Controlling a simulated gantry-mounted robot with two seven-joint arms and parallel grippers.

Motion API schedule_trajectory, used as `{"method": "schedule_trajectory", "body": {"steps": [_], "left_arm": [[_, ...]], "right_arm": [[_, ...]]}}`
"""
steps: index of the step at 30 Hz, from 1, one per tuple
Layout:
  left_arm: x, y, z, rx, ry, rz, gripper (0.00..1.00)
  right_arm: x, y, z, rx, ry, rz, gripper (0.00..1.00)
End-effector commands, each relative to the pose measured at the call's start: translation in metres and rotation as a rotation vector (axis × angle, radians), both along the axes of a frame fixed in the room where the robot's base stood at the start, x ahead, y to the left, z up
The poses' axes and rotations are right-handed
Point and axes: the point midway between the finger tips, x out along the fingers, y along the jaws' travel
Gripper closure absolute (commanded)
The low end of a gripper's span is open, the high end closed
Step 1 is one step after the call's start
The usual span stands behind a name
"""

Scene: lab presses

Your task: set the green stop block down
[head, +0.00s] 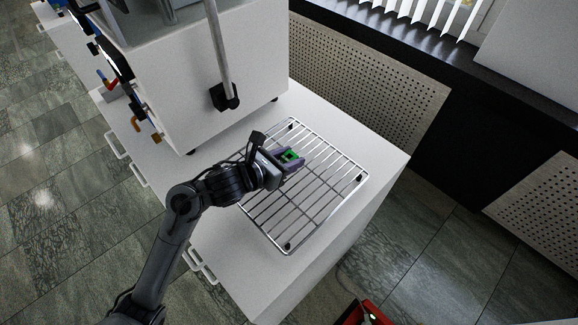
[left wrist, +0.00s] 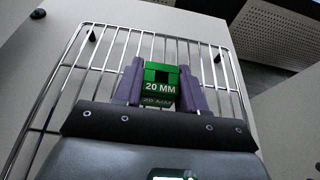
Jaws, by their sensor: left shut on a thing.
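The green stop block (left wrist: 162,75), marked "20 MM", is held between the two purple fingers of my left gripper (head: 290,158). In the left wrist view the gripper (left wrist: 160,88) is shut on the block from both sides. The block also shows as a small green shape in the head view (head: 291,154). It is over the wire rack (head: 318,218); I cannot tell whether it touches the bars. My right gripper is not in view.
The rack lies on a white cabinet top (head: 372,145). A large white press machine (head: 200,75) with a lever stands behind and left of the rack. A perforated panel (head: 365,75) runs along the wall. A red object (head: 366,313) is at the bottom edge.

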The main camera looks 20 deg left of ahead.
Motion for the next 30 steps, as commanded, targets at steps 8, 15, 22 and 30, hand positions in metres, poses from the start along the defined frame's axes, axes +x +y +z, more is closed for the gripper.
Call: {"method": "schedule_trajectory", "body": {"steps": [8, 15, 22, 30], "left_arm": [[0.0, -0.001, -0.034, -0.004, 0.002, 0.002, 0.92], [0.0, 0.0, -0.036, 0.0, 0.001, 0.001, 0.92], [0.0, 0.0, -0.04, 0.001, 0.001, 0.001, 0.92], [0.0, 0.0, -0.038, -0.001, 0.002, 0.001, 0.34]], "right_arm": [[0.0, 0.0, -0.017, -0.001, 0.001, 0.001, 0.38], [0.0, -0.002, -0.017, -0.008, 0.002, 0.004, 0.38], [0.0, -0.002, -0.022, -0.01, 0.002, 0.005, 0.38], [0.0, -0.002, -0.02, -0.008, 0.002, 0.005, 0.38]]}}
